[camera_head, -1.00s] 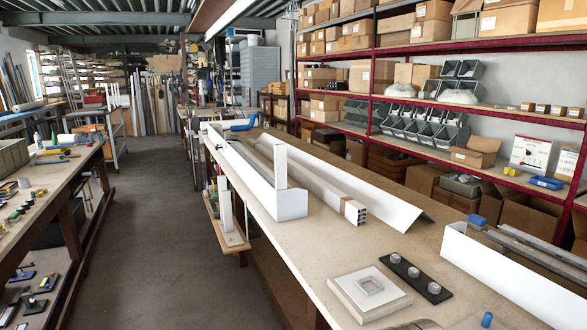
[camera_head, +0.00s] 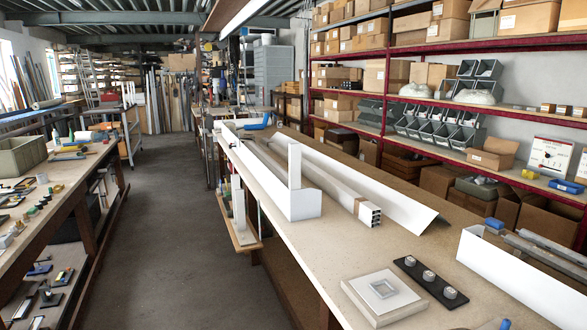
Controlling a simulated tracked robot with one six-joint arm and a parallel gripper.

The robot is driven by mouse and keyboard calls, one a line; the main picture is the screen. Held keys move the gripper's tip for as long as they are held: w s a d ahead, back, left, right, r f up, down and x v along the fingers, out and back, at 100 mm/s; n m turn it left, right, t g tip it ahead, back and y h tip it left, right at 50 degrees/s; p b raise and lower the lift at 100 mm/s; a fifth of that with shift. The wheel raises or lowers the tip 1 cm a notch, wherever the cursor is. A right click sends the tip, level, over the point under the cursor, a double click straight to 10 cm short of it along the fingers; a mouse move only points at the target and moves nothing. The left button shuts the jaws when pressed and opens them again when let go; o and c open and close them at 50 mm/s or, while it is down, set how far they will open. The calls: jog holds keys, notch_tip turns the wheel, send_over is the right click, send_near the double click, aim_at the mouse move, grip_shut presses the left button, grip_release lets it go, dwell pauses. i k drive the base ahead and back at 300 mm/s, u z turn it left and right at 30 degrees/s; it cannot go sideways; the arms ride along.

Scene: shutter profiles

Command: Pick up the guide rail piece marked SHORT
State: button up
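Long pale profiles lie lengthwise on the workbench (camera_head: 275,235) at centre right. One is a grey-white hollow profile (camera_head: 340,196) with a brown band near its open, multi-chamber end. It lies between a white box-like channel (camera_head: 262,180) with an upright end post and a white angled sheet profile (camera_head: 370,196). More grey bars (camera_head: 545,248) lie in a white tray (camera_head: 512,277) at the right. I cannot read the word SHORT on any piece. My gripper is not in view.
A black strip with several round knobs (camera_head: 430,279) and a square plate block (camera_head: 382,294) sit on the near bench. Shelves with boxes and grey bins (camera_head: 430,130) stand behind. A clear floor aisle (camera_head: 175,230) runs left of the bench, with another cluttered bench (camera_head: 62,190) beyond.

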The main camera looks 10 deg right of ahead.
aim_at(295, 149)
jog(key=u, duration=0.25)
jog(key=i, duration=0.5)
jog(key=u, duration=0.7)
jog(key=i, duration=2.2)
jog(key=z, duration=0.95)
jog(key=i, duration=0.45)
jog(key=z, duration=0.15)
